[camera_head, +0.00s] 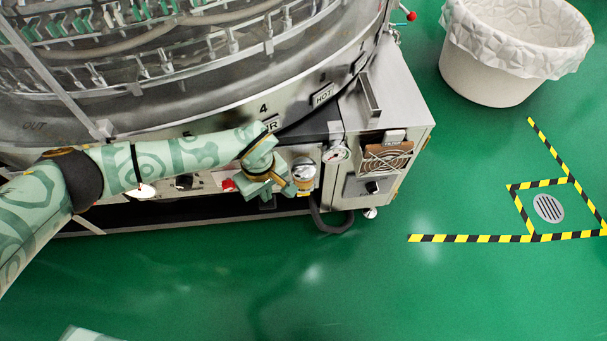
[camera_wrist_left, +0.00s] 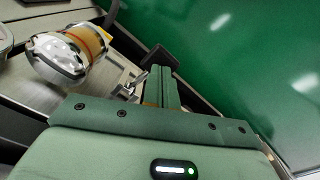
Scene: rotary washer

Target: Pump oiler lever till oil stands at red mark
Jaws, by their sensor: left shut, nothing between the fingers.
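The oiler (camera_head: 304,172), a small cup with a silver cap and amber body, is mounted low on the washer front. In the left wrist view the oiler (camera_wrist_left: 88,40) lies at upper left, cap toward the camera. My right gripper is not in view.
A steel cabinet (camera_head: 409,115) with a fan grille (camera_head: 386,158) stands to the right. A lined white bin (camera_head: 490,72) and a taped-off floor drain (camera_head: 548,208) are farther right. The green floor in front is clear.

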